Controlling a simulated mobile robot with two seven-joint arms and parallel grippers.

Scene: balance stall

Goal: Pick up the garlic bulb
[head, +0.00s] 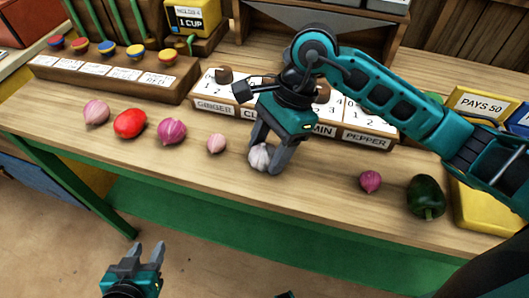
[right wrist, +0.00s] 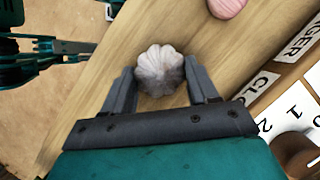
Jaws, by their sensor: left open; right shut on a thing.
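The white garlic bulb (head: 259,157) is on the wooden table near its front edge, in the middle of the head view. My right gripper (head: 267,160) reaches down over it, with a finger on either side, shut on the bulb. In the right wrist view the garlic bulb (right wrist: 160,70) sits between the two grey fingertips of my right gripper (right wrist: 160,82). I cannot tell whether the bulb is clear of the tabletop. My left gripper (head: 147,254) is open and empty, low in front of the table.
A pink bulb (head: 217,143), a red onion (head: 172,131), a tomato (head: 130,123) and another pale bulb (head: 96,112) lie to the left. A small purple onion (head: 370,181) and a dark green pepper (head: 426,197) lie to the right. Labelled spice blocks (head: 368,140) stand behind.

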